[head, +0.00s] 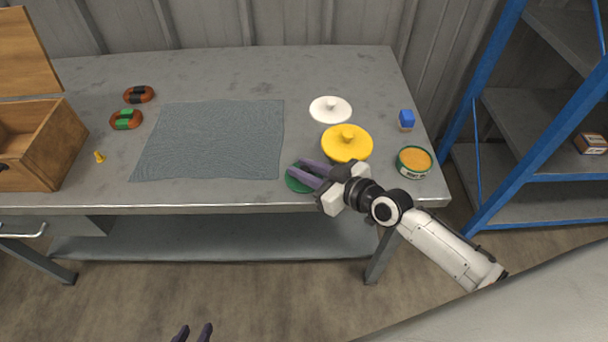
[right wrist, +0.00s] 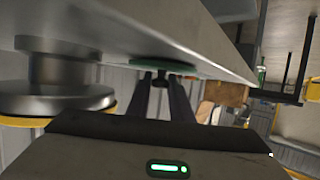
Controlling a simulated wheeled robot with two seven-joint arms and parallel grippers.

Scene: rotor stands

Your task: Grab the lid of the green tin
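The green tin (head: 413,165) stands at the right end of the table, uncovered, with orange contents showing. A flat green lid (head: 294,184) lies near the table's front edge, partly hidden by my right gripper (head: 308,173). My right fingers reach over this lid from the right and are spread apart. In the right wrist view the lid (right wrist: 150,63) lies just beyond the fingertips (right wrist: 160,77), with a small dark knob seemingly between them; I cannot tell whether they touch it. My left gripper (head: 194,331) shows only its fingertips, apart and empty, at the bottom edge.
A blue-topped object (head: 406,119) stands behind the tin. A grey-blue mat (head: 215,140) covers the middle; a wooden box (head: 50,150) stands left. A blue-framed shelf (head: 484,110) is right.

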